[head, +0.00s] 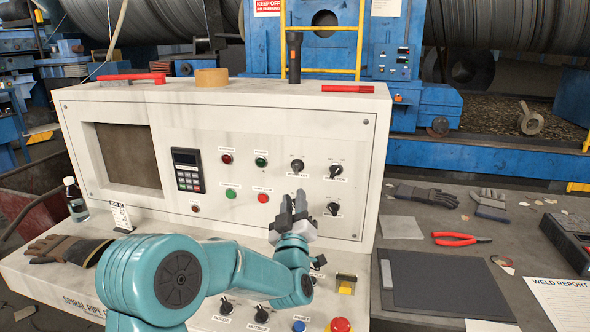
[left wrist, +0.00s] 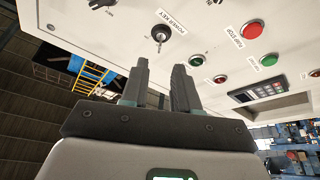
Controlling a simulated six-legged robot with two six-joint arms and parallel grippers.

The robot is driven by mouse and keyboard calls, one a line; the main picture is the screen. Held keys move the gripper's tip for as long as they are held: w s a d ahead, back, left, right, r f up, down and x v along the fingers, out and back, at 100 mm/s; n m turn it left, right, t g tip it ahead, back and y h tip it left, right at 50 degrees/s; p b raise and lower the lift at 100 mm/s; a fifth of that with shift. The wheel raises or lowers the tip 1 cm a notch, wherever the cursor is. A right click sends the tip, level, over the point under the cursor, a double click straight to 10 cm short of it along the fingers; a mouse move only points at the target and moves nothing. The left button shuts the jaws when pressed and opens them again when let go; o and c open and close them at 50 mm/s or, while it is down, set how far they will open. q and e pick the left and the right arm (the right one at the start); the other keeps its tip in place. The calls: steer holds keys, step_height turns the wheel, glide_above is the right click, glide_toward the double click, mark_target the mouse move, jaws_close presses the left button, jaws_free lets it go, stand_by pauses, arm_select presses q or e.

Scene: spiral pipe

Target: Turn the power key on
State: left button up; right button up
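The power key (left wrist: 159,36) sits in a round metal lock on the white control panel, beside its "POWER KEY" label (left wrist: 170,22). My left gripper (left wrist: 160,72) is open in the left wrist view, its two dark fingers apart with nothing between them. The key shows beyond the gap between the fingertips, apart from them. In the head view my left gripper (head: 293,203) is in front of the panel (head: 220,125) and hides the key. My right gripper is in neither view.
A black rotary knob (head: 334,208) is just right of the gripper. A red button (head: 263,198) and a green button (head: 231,193) are to its left. A keypad (head: 188,170) is farther left. A red mushroom button (head: 340,325) stands on the lower ledge.

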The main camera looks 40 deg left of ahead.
mark_target(296, 169)
arm_select(q)
steer(key=p+x, duration=0.2)
steer(key=x, duration=0.7)
steer(key=shift+r, duration=0.1)
jaws_close()
